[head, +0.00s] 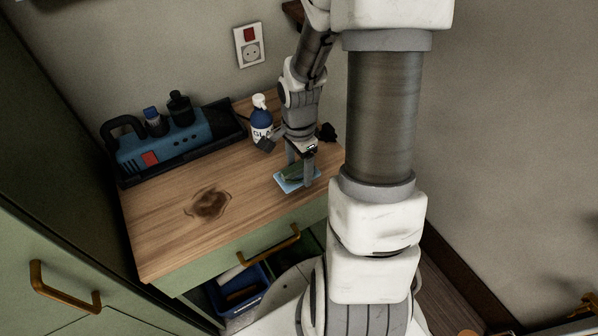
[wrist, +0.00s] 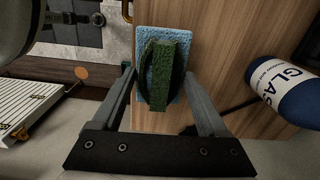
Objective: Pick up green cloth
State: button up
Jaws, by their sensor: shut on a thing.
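The green cloth (wrist: 160,72) is a folded, textured bundle with darker green folds at its sides. It lies over a light blue, rough-textured pad (wrist: 172,32) on the wooden counter. In the head view the cloth (head: 292,173) shows between my fingers, with the blue pad (head: 284,186) beneath it. My gripper (head: 300,177) points down and is shut on the green cloth, low over the counter. In the wrist view my gripper (wrist: 160,78) has one finger on each side of the cloth. I cannot tell whether the cloth touches the pad.
A blue-and-white spray bottle (head: 261,118) stands close to my gripper. A black tray with a blue toolbox (head: 165,148) is at the back left. A dark stain (head: 208,203) marks the counter (head: 160,235).

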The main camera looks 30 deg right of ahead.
jog(key=s+d+r+p, duration=0.1)
jog(key=s+d+r, duration=0.6)
jog(key=s, duration=0.2)
jog(key=shift+d+r, duration=0.3)
